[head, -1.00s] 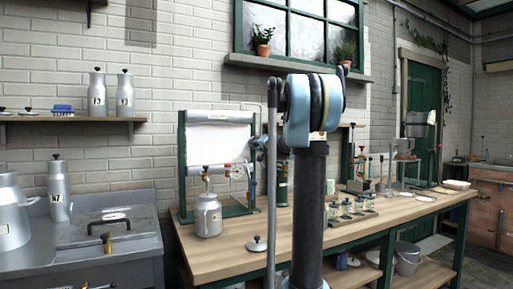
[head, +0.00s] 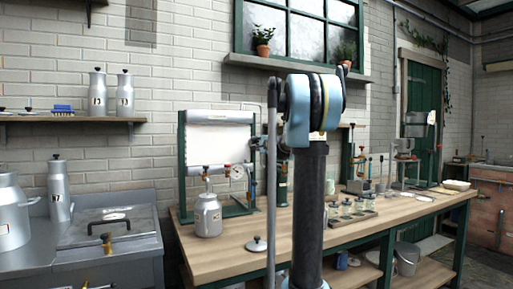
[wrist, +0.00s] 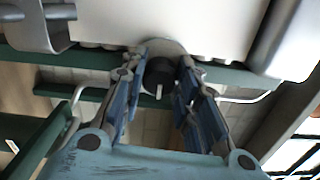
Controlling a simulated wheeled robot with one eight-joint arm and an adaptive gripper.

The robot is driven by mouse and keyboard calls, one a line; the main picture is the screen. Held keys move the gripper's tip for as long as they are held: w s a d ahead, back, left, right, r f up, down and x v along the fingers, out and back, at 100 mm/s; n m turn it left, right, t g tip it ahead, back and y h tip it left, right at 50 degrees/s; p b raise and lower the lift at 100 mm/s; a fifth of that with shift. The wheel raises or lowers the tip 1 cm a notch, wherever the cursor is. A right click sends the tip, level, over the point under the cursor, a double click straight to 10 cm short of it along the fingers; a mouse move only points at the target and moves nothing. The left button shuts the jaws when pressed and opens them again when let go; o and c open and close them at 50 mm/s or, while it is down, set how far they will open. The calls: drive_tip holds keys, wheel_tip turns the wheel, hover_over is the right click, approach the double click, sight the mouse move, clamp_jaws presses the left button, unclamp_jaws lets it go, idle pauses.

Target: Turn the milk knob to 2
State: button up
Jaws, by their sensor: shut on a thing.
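In the wrist view a dark round knob (wrist: 160,72) with a pale pointer mark sits on a grey round base under a white panel (wrist: 180,22). The pointer mark is toward the bottom of the picture. No numbers or milk label can be read.
A small metal can (head: 208,216) stands on the wooden bench (head: 225,258) before the frame, near a round gauge (head: 237,172). A lid (head: 257,244) lies at the front. A rack of jars (head: 350,208) stands to the right.

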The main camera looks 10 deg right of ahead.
drive_tip(key=shift+d+f+m, duration=0.15)
drive_tip(key=shift+m, duration=0.15)
drive_tip(key=o, duration=1.1)
drive_tip(key=shift+s, duration=0.1)
drive_tip(key=v, duration=1.1)
drive_tip(key=shift+s+d, duration=0.1)
drive_tip(key=shift+s, duration=0.2)
